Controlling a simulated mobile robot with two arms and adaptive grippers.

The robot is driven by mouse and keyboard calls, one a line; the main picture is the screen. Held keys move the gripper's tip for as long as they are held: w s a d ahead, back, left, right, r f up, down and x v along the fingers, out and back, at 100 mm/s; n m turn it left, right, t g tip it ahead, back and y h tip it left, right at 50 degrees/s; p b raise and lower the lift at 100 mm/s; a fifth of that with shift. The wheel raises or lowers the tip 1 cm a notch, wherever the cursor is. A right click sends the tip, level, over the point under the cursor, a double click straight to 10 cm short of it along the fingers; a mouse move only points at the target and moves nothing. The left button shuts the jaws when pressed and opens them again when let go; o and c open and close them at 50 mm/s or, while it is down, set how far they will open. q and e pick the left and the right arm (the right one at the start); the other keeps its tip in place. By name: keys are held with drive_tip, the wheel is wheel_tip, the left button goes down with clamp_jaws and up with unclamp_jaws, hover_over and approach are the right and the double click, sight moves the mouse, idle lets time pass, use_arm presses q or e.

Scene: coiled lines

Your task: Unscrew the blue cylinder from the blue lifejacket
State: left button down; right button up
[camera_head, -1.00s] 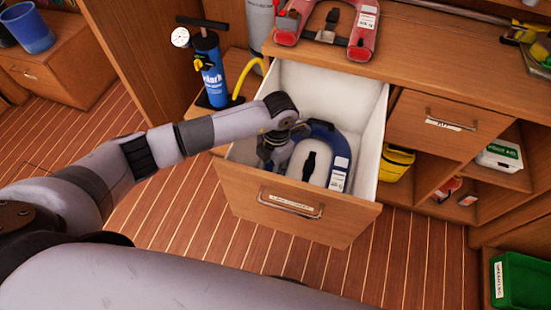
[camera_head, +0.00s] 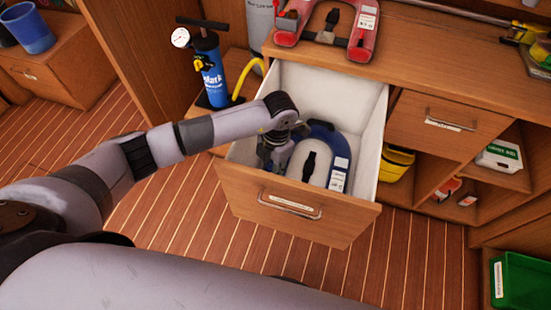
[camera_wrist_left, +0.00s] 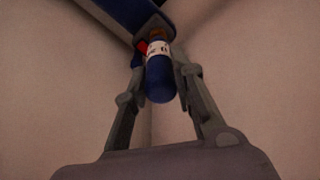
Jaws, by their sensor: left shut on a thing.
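The blue lifejacket (camera_head: 325,134) lies in the open drawer, a U shape with a black buckle and a white label. Its edge also shows at the top of the left wrist view (camera_wrist_left: 105,12). The blue cylinder (camera_wrist_left: 160,82) has a white label and a red mark near its upper end, where it meets the lifejacket. My left gripper (camera_head: 274,160) is inside the drawer at the lifejacket's left side. In the left wrist view its fingers (camera_wrist_left: 160,92) are shut on the cylinder, one on each side. The head view hides the cylinder behind the gripper. My right gripper is not in view.
The wooden drawer (camera_head: 235,200) has white inner walls close around the gripper. A red lifejacket (camera_head: 362,38) lies on the counter above. A blue pump (camera_head: 212,78) with a yellow hose stands to the left. A yellow item (camera_head: 396,165) sits in the shelf at right.

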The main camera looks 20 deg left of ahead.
use_arm(q)
drive_tip(key=shift+r, duration=0.25)
drive_tip(key=shift+r+p, duration=1.85)
drive_tip(key=shift+r, duration=0.55)
